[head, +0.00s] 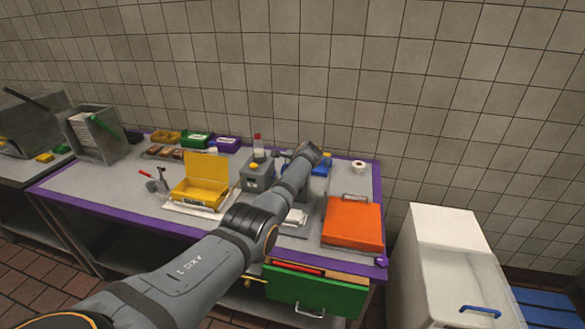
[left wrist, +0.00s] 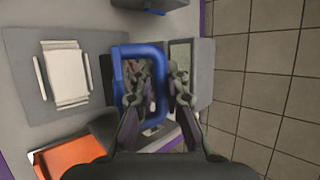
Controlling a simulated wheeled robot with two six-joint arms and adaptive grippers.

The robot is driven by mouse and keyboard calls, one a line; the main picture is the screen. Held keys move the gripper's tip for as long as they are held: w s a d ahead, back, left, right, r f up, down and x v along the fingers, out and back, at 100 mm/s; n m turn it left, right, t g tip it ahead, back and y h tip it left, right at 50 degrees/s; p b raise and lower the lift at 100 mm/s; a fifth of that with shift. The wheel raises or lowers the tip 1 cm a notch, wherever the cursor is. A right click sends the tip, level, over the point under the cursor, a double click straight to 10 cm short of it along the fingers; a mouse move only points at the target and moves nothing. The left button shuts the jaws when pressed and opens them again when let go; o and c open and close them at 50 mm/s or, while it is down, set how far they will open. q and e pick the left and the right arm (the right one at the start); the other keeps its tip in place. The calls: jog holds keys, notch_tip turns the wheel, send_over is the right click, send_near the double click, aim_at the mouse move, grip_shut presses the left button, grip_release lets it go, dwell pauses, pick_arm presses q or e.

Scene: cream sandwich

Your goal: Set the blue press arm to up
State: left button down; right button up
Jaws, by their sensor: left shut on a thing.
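The blue press arm (left wrist: 124,60) shows in the left wrist view as a rounded loop handle beside a grey block (left wrist: 201,70). My left gripper (left wrist: 158,82) has its fingers on either side of one bar of this loop and is shut on it. In the head view my left arm reaches across the table, and its wrist hides the gripper and most of the press area. A blue part (head: 320,170) shows just right of my wrist, but I cannot tell if it is the press arm. My right gripper is not in view.
A grey mat (left wrist: 30,105) with a white stack (left wrist: 66,75) lies beside the press. An orange box (head: 352,222) stands at the table's right. A yellow open box (head: 190,190) and a grey device (head: 257,178) stand left of my arm. The tiled wall is close behind.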

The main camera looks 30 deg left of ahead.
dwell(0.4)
pick_arm(q)
jog(key=c, duration=1.7)
grip_release()
jog(key=shift+o, duration=0.2)
jog(key=v, duration=1.2)
